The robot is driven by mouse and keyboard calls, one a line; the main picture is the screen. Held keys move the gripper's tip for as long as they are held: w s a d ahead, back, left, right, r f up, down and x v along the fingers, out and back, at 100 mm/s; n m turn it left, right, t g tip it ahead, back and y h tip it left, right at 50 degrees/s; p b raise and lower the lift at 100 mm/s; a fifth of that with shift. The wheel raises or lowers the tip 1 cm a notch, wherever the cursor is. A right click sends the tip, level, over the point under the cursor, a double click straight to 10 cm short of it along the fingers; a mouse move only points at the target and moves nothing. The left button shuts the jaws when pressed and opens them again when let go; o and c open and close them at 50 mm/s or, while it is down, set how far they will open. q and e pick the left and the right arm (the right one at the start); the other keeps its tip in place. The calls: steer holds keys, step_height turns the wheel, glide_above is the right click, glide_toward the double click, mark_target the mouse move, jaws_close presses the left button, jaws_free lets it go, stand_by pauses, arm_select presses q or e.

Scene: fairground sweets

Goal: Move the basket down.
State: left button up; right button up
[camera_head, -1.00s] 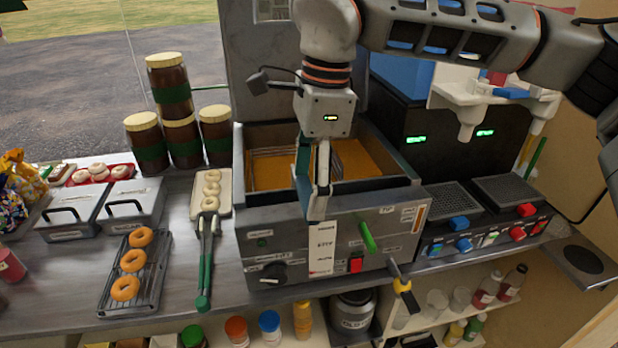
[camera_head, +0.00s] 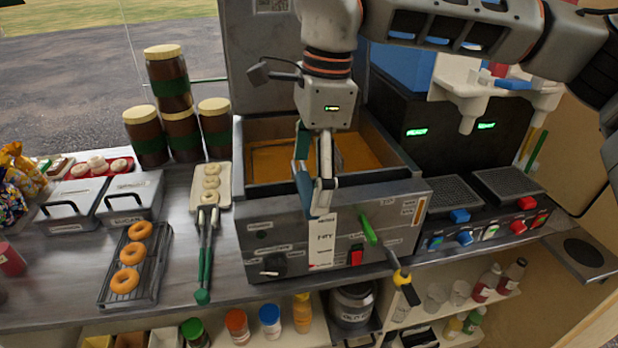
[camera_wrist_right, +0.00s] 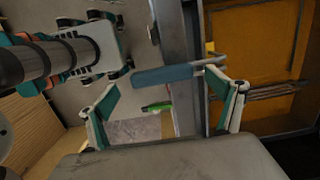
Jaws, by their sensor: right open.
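The fryer (camera_head: 400,200) stands on the counter with orange oil in its open vat. The basket's blue handle (camera_head: 309,198) hangs over the fryer's front edge, partly behind my fingers. The handle also shows in the right wrist view (camera_wrist_right: 165,76), with the wire mesh low in the oil to its right. My right gripper (camera_head: 318,185) is above the front of the vat at the handle. In the wrist view its fingers (camera_wrist_right: 167,92) are spread, one on each side of the handle. My left gripper is out of view.
Left of the fryer are tongs (camera_head: 205,265), a pale tray of raw rings (camera_head: 224,172), a rack of fried doughnuts (camera_head: 150,285) and stacked jars (camera_head: 182,138). A green-handled lever (camera_head: 367,229) sticks out of the fryer's front. A black machine with drip trays stands right.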

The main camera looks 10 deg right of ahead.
step_height(320, 180, up, 11)
steer(key=d, duration=0.1)
steer(key=shift+d+r, duration=0.15)
steer(key=shift+d, duration=0.05)
steer(key=shift+s, duration=0.1)
